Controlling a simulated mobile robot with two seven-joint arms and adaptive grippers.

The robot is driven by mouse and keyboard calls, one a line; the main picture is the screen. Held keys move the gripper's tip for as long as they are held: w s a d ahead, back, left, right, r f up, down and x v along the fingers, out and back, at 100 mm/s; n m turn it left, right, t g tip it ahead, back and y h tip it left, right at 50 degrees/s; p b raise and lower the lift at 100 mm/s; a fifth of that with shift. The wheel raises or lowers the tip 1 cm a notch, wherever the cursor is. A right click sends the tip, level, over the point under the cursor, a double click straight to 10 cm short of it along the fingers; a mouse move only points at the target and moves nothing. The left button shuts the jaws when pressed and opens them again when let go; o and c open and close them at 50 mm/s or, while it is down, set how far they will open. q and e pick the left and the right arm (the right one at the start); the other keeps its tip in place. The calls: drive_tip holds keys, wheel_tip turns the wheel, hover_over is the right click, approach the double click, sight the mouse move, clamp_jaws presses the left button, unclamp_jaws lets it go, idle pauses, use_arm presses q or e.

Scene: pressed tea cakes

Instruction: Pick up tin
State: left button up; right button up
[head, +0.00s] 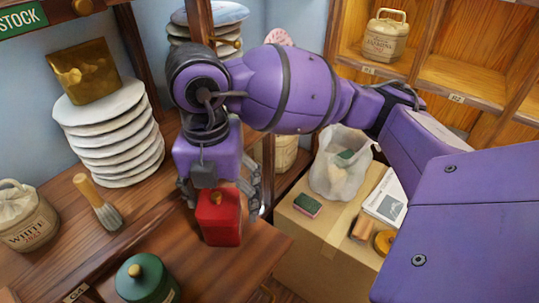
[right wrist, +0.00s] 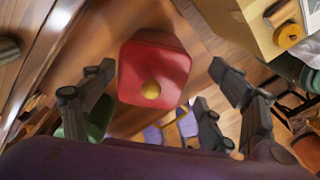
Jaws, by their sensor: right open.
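A red tin (head: 220,217) with a gold knob stands on the dark wooden counter near its front edge. It also shows in the right wrist view (right wrist: 153,72), between my spread fingers. My right gripper (head: 219,188) hangs just above and behind the tin's top in the head view. Its fingers are open, with gaps on both sides of the tin in the wrist view, and it holds nothing. A green tin (head: 145,280) with a gold knob stands at the front, left of the red one. My left gripper is not in view.
A brush (head: 98,205), a stack of pale discs (head: 115,140) and a white labelled sack (head: 28,220) are to the left. A cardboard box (head: 310,250) with a plastic bag (head: 340,170) and small items stands right of the counter. Shelves are behind.

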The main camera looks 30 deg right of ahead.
drive_tip(key=f, duration=0.7)
drive_tip(key=shift+w+a+f, duration=0.1)
drive_tip(key=shift+a+f, duration=0.05)
drive_tip(key=shift+a, duration=0.25)
drive_tip(key=c, duration=1.3)
